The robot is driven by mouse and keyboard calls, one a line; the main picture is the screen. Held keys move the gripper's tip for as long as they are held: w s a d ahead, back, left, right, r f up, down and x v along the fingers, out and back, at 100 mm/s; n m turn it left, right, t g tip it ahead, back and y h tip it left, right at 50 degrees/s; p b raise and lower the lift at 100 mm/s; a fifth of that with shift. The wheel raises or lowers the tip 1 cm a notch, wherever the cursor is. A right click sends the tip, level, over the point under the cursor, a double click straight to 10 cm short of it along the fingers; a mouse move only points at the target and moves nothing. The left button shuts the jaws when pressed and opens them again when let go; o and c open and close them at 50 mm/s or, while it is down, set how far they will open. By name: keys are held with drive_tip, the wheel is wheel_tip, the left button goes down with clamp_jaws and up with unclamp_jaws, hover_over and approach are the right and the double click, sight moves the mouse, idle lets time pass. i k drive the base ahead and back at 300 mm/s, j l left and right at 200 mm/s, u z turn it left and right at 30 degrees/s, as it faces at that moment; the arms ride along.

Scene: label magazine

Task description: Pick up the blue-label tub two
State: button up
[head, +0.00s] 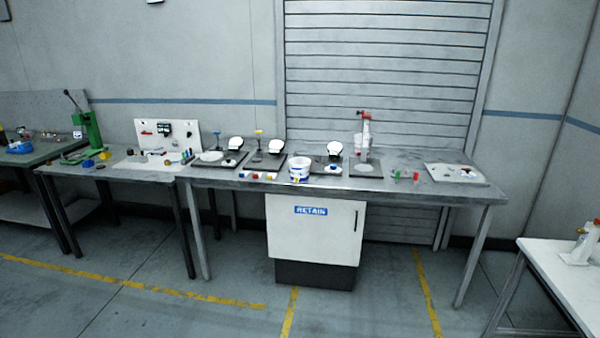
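A white tub (299,169) with blue marking stands upright near the front edge of the long grey table (440,192), about mid-length. It is too small here to read any number on it. No second tub like it is clearly made out. My gripper is not in this view.
A white cabinet marked RETAIN (312,240) stands under the table. Small coloured blocks (258,176) lie left of the tub. A dark tray (327,169) lies to its right. A white-topped table (560,262) stands front right. Floor in front is clear.

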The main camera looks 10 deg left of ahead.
sight(299, 167)
drive_tip(key=i+j+z, duration=0.15)
drive_tip(key=i+j, duration=0.4)
drive_tip(key=i+j+z, duration=0.1)
drive_tip(key=i+j, duration=0.4)
drive_tip(key=j, duration=0.15)
drive_tip(key=i+j+z, duration=0.15)
drive_tip(key=i+j, duration=0.35)
drive_tip(key=j, duration=0.15)
drive_tip(key=i+j, duration=0.45)
drive_tip(key=i+j+z, duration=0.15)
drive_tip(key=i+j, duration=0.3)
drive_tip(key=j, duration=0.1)
